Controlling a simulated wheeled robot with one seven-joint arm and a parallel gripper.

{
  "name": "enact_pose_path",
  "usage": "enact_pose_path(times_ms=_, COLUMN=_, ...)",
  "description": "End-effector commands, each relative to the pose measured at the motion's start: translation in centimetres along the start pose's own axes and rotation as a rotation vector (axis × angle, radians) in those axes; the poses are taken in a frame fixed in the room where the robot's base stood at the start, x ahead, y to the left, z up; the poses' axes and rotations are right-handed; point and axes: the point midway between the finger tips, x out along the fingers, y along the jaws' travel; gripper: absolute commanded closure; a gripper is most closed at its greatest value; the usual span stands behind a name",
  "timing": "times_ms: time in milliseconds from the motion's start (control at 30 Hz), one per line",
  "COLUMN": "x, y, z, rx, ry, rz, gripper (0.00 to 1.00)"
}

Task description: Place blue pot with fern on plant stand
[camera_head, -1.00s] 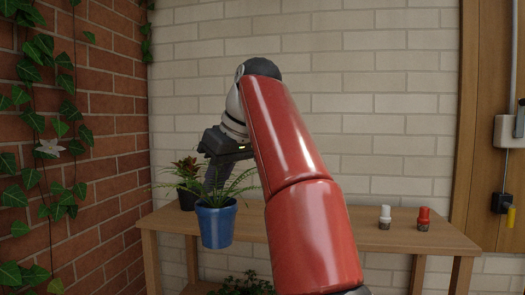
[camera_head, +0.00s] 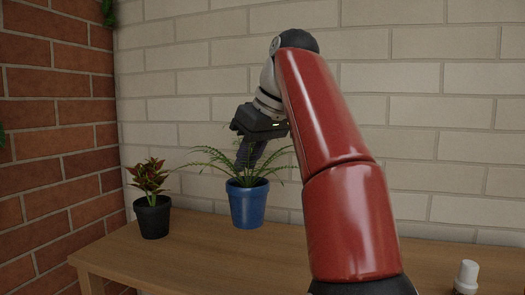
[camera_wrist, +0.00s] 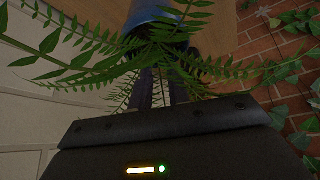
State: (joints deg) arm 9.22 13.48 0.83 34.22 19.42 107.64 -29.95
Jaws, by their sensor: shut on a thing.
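The blue pot (camera_head: 247,205) with a green fern (camera_head: 240,165) is upright in the head view, in front of or over the wooden plant stand (camera_head: 190,262). My gripper (camera_head: 250,155) comes down from above and is shut on the pot, with its fingers among the fronds. In the wrist view the fingers (camera_wrist: 160,90) reach to the blue pot's rim (camera_wrist: 155,15), and fronds hide the contact. I cannot tell whether the pot's base touches the stand top.
A black pot (camera_head: 153,217) with a red-green plant stands on the stand to the left. A white-capped shaker (camera_head: 467,276) stands at the right front. A brick wall (camera_head: 60,130) bounds the left, and a pale block wall (camera_head: 190,70) the back. Bare wood lies around the blue pot.

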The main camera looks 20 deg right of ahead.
Motion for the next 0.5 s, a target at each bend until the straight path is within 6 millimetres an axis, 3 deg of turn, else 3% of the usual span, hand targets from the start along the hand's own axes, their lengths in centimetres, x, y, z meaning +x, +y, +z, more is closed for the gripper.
enact_pose_path(times_ms=267, x=0.7, y=-0.1, z=0.5, rx=-0.001, ry=0.0, rz=-0.001, gripper=1.0)
enact_pose_path(times_ms=500, x=3.0, y=-0.1, z=1.8, rx=0.0, ry=0.0, rz=-0.001, gripper=1.0)
